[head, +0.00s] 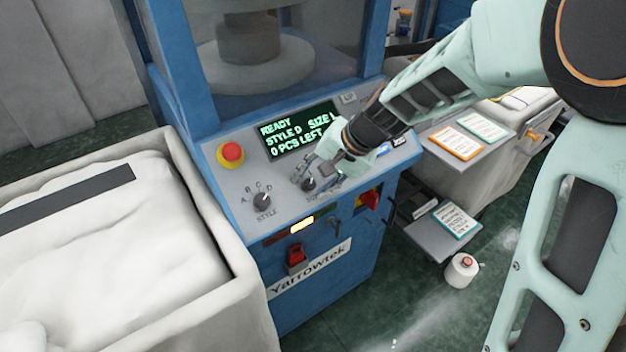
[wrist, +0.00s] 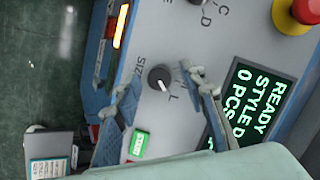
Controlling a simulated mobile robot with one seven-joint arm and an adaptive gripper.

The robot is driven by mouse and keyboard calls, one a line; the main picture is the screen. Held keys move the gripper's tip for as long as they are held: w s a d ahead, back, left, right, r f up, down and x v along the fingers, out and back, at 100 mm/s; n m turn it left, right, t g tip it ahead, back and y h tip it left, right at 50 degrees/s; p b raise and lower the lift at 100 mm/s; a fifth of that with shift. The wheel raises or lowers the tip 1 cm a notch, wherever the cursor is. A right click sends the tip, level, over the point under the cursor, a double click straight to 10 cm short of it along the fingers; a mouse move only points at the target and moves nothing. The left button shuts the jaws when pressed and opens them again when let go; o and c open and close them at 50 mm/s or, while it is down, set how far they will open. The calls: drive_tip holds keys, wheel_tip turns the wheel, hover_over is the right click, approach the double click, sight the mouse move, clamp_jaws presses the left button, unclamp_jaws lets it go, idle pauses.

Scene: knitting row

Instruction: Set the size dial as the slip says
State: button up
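The size dial (head: 308,184) is a small dark knob on the blue machine's sloping grey panel. In the wrist view the dial (wrist: 160,78) has a white mark pointing toward an "L". The display (head: 299,130) reads READY, STYLE D, SIZE L, 0 PCS LEFT. My gripper (wrist: 158,80) is open, one finger on each side of the dial and apart from it in the picture; its height above the panel is unclear. A teal-edged slip (head: 455,220) lies on the low tray; orange-edged (head: 457,143) and teal-edged (head: 483,126) cards lie higher. Their writing is too small to read.
The style dial (head: 262,200) and a red emergency button (head: 231,153) are left of the size dial. A red switch (head: 296,257) and a red-yellow switch (head: 369,200) are on the machine front. A white bin (head: 215,290) stands left; a white container (head: 461,270) is on the floor.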

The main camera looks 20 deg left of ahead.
drive_tip(key=shift+r, duration=0.1)
drive_tip(key=v, duration=1.1)
drive_tip(key=shift+d+r, duration=0.2)
drive_tip(key=shift+r, duration=0.15)
drive_tip(key=shift+s, duration=0.1)
